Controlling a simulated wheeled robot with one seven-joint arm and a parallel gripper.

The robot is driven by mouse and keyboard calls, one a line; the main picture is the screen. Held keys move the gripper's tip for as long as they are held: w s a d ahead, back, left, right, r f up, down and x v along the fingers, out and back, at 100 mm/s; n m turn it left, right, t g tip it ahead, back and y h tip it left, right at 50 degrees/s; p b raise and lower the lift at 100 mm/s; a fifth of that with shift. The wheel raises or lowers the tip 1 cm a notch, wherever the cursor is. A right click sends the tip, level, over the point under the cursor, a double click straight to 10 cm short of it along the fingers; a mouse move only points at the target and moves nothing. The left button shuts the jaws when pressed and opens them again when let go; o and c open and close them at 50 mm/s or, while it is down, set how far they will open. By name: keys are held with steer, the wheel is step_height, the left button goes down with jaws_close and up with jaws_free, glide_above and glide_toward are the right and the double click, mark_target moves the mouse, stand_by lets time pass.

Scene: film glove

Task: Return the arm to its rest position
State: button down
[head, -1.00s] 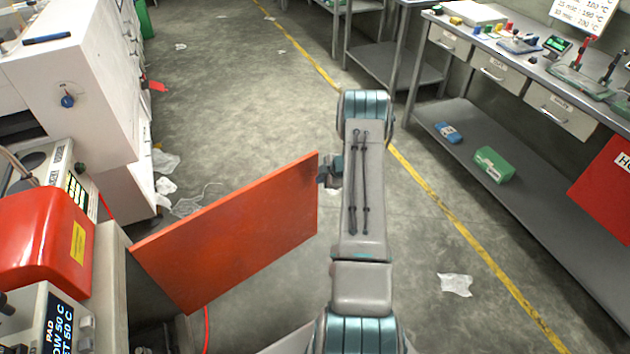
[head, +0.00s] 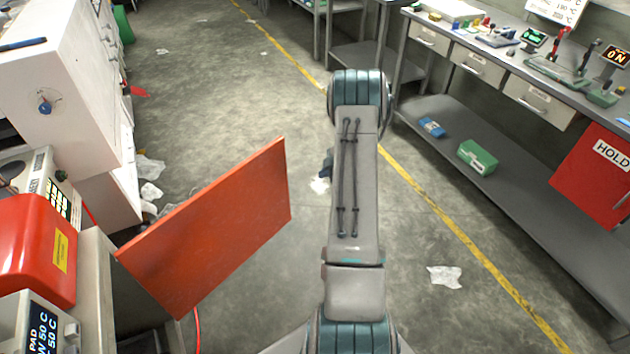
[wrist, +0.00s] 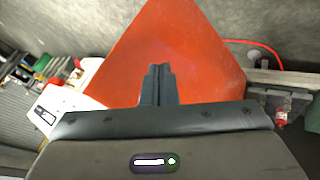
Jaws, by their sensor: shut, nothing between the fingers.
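My arm (head: 355,200) stands up in the middle of the head view, over the open floor. In that view my gripper is mostly hidden behind the arm; only a small dark part shows at its left side. In the wrist view my gripper (wrist: 158,70) is shut and empty, its fingers together. An orange-red panel (head: 215,230) stands out from the bench on the left, like an open door. It also fills the middle of the wrist view (wrist: 170,35), behind the fingers. In the head view a gap of floor shows between the panel and my arm.
A red machine (head: 30,250) and a white cabinet (head: 60,90) line the left. A grey workbench (head: 500,70) with drawers and a lower shelf runs along the right, with a red HOLD panel (head: 595,175). The floor between has a yellow line and scraps of litter.

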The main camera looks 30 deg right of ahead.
steer(key=shift+s+d+r, duration=0.4)
steer(key=shift+d+r, duration=0.05)
steer(key=shift+r, duration=0.3)
steer(key=shift+s+d+r, duration=0.35)
steer(key=shift+d+r, duration=0.1)
steer(key=shift+r, duration=0.25)
steer(key=w+a+r+m+t+h, duration=0.1)
steer(key=a+r+m+h, duration=0.3)
steer(key=r, duration=0.9)
steer(key=w+a+r+m+t+h, duration=0.1)
steer(key=a+r+m+h, duration=0.3)
steer(key=r, duration=0.8)
steer(key=s+a+r+m+g+y, duration=0.2)
steer(key=s+a+g, duration=0.1)
steer(key=s+a, duration=1)
steer(key=s+a+r+m+g+y, duration=0.1)
steer(key=s+a+m+g+y, duration=0.1)
steer(key=s+a, duration=1.1)
steer(key=s+m+y, duration=0.1)
steer(key=s, duration=0.2)
steer(key=shift+r+m+g, duration=0.3)
steer(key=shift+r+g, duration=0.05)
steer(key=shift+g, duration=0.05)
steer(key=shift+s, duration=0.15)
